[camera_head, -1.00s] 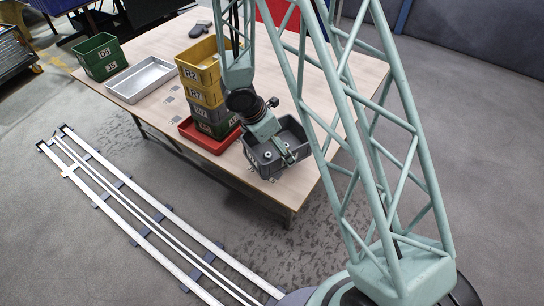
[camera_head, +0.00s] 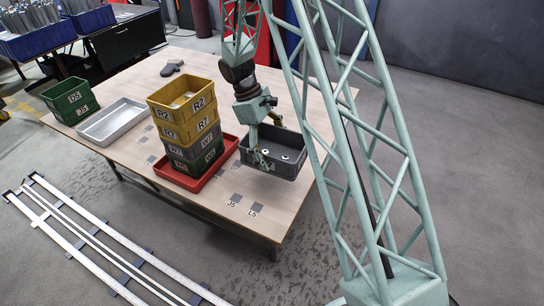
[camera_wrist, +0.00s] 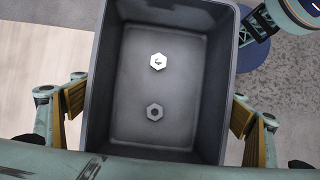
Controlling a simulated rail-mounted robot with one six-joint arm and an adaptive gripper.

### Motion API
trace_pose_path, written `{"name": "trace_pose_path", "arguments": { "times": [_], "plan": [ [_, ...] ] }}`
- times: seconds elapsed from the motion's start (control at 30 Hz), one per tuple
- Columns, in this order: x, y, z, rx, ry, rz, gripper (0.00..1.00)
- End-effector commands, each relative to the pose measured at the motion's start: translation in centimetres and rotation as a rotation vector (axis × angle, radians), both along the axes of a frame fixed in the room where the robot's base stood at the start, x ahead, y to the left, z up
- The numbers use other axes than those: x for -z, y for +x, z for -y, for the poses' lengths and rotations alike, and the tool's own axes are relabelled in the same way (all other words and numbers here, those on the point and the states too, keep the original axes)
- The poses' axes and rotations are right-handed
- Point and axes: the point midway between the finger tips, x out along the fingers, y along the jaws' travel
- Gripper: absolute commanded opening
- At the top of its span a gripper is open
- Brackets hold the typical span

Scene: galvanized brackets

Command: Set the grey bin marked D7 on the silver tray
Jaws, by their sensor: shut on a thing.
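The grey bin (camera_head: 286,166) is held by my gripper (camera_head: 264,153) to the right of the red tray, apparently raised above the table. Its D7 mark is not readable in these frames. In the wrist view the grey bin (camera_wrist: 190,130) sits between the two fingers of my gripper (camera_wrist: 152,118), one along each side. Two hex nuts (camera_wrist: 158,61) lie on its floor. The silver tray (camera_head: 114,123) lies empty on the left part of the table, between the green bins and the tall stack.
A tall stack of yellow, grey and green bins (camera_head: 185,125) stands on a red tray (camera_head: 225,158), between my gripper and the silver tray. Green bins (camera_head: 70,101) stand at the table's left end. A dark object (camera_head: 172,67) lies at the back. Marked squares (camera_head: 236,198) lie at the front.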

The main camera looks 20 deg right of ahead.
Motion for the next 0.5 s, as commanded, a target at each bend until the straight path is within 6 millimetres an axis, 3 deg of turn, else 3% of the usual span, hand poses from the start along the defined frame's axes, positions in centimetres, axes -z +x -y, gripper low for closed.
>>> {"name": "trace_pose_path", "arguments": {
  "times": [0.2,0.5],
  "plan": [
    [-1.2,0.8,-2.7,0.321,0.000,0.002,0.77],
    [-3.0,3.2,-7.2,0.584,0.001,0.001,0.77]
  ]
}}
